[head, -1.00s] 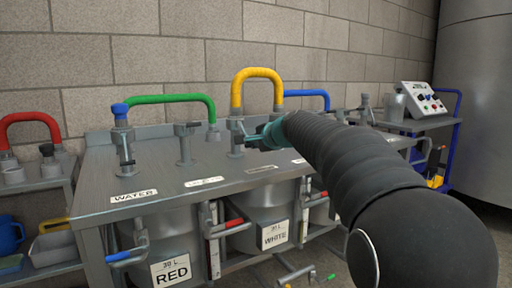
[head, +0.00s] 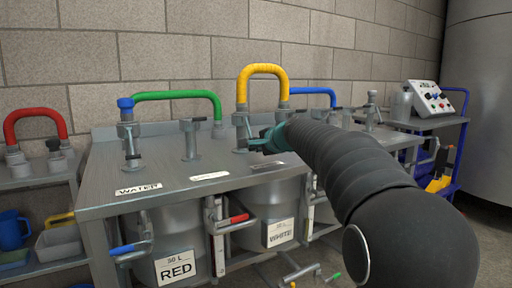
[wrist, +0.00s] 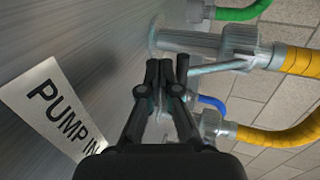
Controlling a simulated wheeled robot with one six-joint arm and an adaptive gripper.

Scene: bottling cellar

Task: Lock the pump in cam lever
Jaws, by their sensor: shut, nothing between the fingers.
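The pump in coupling is a grey metal fitting (head: 241,132) on the bench top, below the left end of a yellow hose (head: 263,70). In the wrist view the coupling (wrist: 185,42) lies just beyond the fingertips, and the yellow hose (wrist: 296,60) leaves it to the right. A thin metal bar, seemingly the cam lever (wrist: 218,67), slants from near the fingertips toward the hose end. My gripper (wrist: 167,66) is shut and empty, close beside the lever; I cannot tell whether they touch. In the head view my gripper (head: 262,143) partly hides the coupling's base. A PUMP IN label (wrist: 58,112) lies at left.
A green hose (head: 178,95) and a blue hose (head: 312,91) join other fittings on the bench. A bare post (head: 190,140) stands left of my gripper. A control box (head: 430,99) sits on a cart at right. Open bench top lies at front left.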

